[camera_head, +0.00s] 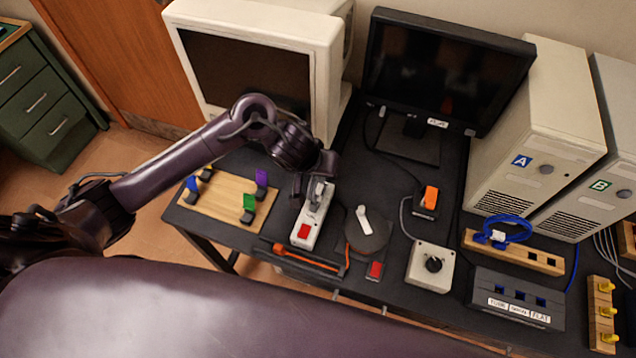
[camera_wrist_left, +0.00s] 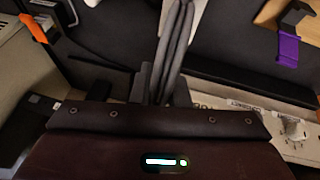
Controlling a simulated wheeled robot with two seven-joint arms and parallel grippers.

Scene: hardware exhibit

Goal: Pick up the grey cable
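A thin grey cable (camera_head: 403,215) curves from the knob box up beside the orange-switch block. Other pale grey cables (camera_head: 606,246) hang by the right-hand tower; I cannot tell which one the task means. My left gripper (camera_head: 316,192) is over the far end of a white power strip (camera_head: 311,213) with a red switch. The strip also shows in the left wrist view (camera_wrist_left: 230,112). There, long dark grey pieces (camera_wrist_left: 175,50) run up close together from the gripper; I cannot tell fingers from anything held. My right gripper is out of view.
A wooden board (camera_head: 222,207) with coloured clips lies left of the strip. A round dark base (camera_head: 368,240) and the knob box (camera_head: 431,266) lie to its right. The CRT monitor (camera_head: 255,50), flat screen (camera_head: 440,75) and tower (camera_head: 530,120) stand behind.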

